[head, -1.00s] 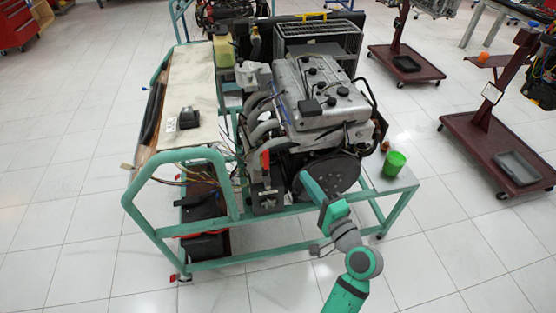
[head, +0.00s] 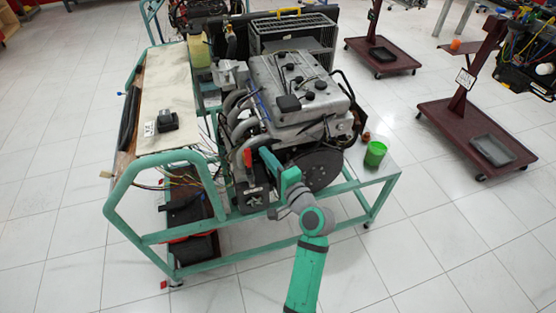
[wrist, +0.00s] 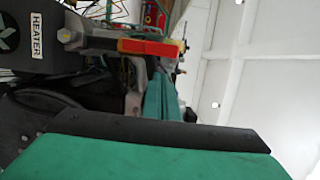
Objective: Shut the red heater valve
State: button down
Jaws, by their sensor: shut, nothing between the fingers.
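The red heater valve handle (head: 247,157) stands out at the front left of the engine, small in the head view. In the wrist view the red handle (wrist: 150,47) lies across the picture, with a yellow part at its left end. A black box with a white HEATER label (wrist: 36,21) is left of it. My gripper (head: 265,154) is shut and empty, its tip just right of the handle in the head view. In the wrist view the green and black gripper fills the lower part, below the handle in the picture. I cannot tell whether they touch.
The engine (head: 297,90) sits on a green tube frame (head: 118,192) with a wooden panel (head: 165,105). Loose wires hang near the frame's left side. A green cup (head: 375,154) stands on a shelf at right. Clear tiled floor lies in front.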

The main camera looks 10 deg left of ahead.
jog(key=shift+s+a, duration=0.3)
jog(key=shift+a, duration=0.2)
jog(key=shift+s+a, duration=0.25)
jog(key=shift+a, duration=0.2)
